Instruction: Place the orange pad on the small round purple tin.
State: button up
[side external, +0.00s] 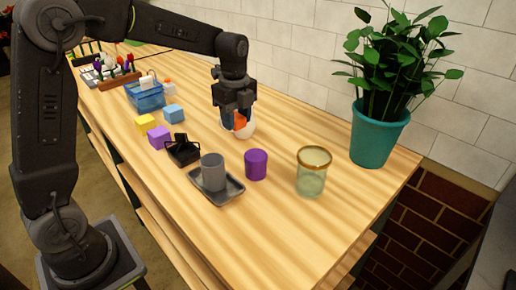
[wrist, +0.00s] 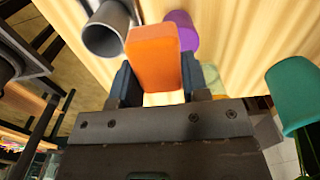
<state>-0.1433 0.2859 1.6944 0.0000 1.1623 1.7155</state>
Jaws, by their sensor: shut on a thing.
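My gripper (wrist: 155,85) is shut on the orange pad (wrist: 154,55), which sits between its two fingers in the wrist view. In the side view the orange pad (side external: 239,120) shows under my gripper (side external: 236,122), in front of a white round thing. The small round purple tin (side external: 256,165) stands upright on the table, nearer the side camera than my gripper and apart from it. The tin also shows in the wrist view (wrist: 184,28), partly hidden behind the pad.
A grey cup (side external: 213,172) on a dark tray (side external: 232,190) stands left of the tin, a gold-rimmed glass jar (side external: 312,175) right of it. A black basket (side external: 183,153), purple block (side external: 158,137), yellow block (side external: 145,123) and blue block (side external: 173,113) lie left. A potted plant (side external: 378,135) stands right.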

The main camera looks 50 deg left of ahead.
send_over(259, 157)
notch_tip(259, 157, down, 4)
jog(key=shift+a+r, duration=0.1)
jog(key=shift+r, duration=0.05)
jog(key=shift+f, duration=1.95)
jog(key=shift+f, duration=0.1)
jog(key=o, duration=0.9)
